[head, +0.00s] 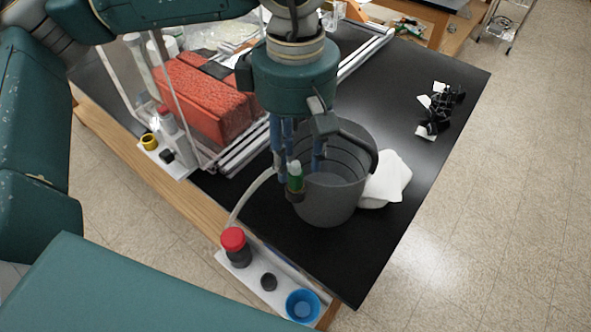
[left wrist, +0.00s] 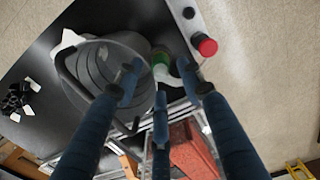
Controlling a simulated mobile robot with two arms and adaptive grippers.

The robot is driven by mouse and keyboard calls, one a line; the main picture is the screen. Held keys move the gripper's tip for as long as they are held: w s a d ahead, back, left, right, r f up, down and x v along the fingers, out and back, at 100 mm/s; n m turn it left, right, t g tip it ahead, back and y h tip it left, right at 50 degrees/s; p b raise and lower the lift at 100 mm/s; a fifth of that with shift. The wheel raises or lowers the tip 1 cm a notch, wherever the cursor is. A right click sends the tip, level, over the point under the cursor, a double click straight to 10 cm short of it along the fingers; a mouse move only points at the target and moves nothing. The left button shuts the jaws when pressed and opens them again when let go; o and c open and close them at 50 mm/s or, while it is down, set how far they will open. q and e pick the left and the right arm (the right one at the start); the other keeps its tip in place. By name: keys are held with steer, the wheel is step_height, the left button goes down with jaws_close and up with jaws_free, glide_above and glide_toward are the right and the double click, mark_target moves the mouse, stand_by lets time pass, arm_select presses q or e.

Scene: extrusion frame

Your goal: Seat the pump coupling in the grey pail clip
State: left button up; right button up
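The pump coupling (head: 295,180) is a small green piece with a whitish top. It stands about upright at the near side of the grey pail (head: 333,205), with a dark clip (head: 296,196) around its lower part; how deep it sits is unclear. In the left wrist view the coupling (left wrist: 160,66) shows beside the pail's rim (left wrist: 140,50). My left gripper (head: 298,166) points down over the pail's near rim, its blue fingers spread around and above the coupling. The fingers (left wrist: 162,80) look apart, with no clear contact. My right gripper is not in view.
A pale hose (head: 248,198) runs toward the table edge. A white cloth (head: 388,180) lies right of the pail. Red blocks (head: 205,98) stand left in a frame.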

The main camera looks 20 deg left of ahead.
mark_target(295, 171)
arm_select(q)
step_height(295, 171, up, 8)
steer(key=b, duration=0.1)
steer(key=shift+f, duration=0.25)
